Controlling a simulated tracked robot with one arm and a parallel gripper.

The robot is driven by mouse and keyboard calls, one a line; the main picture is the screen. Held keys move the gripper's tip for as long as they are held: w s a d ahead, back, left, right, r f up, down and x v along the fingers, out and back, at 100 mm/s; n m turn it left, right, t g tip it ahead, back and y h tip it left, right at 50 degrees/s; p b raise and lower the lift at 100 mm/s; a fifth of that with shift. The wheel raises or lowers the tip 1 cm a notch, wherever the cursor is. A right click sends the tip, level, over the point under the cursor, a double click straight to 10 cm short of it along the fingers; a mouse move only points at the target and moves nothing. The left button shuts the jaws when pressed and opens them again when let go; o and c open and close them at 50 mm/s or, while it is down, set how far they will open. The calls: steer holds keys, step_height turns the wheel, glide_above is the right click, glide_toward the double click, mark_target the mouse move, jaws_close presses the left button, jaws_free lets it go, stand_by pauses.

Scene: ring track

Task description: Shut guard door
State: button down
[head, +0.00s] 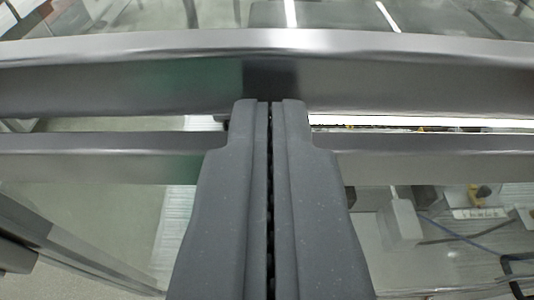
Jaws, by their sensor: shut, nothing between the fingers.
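My gripper (269,104) is in the middle of the head view, its two dark grey fingers side by side, shut and empty. Its tips are at or very close to a wide grey metal rail (130,85) that crosses the whole view. A second, thinner rail (90,144) runs below it, behind the fingers. Clear panes show between and around the rails. These look like parts of the guard door's frame, but I cannot tell which rail belongs to the door. Whether the tips touch the rail cannot be told.
At lower right, through the pane, are a pale box (400,222), a blue cable (465,236) and a small yellow part (481,191). A grey diagonal bar (75,250) is at lower left. Pale floor shows at left.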

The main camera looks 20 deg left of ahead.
steer(key=shift+w+f, duration=0.1)
steer(key=shift+f, duration=0.45)
steer(key=shift+r, duration=0.1)
step_height(320, 180, up, 4)
steer(key=shift+r+p, duration=0.25)
steer(key=shift+p, duration=0.9)
steer(key=shift+s+r, duration=0.1)
steer(key=shift+s, duration=0.1)
steer(key=v, duration=0.9)
steer(key=shift+s+d+p, duration=0.15)
steer(key=shift+s+p, duration=0.2)
steer(key=shift+p, duration=0.05)
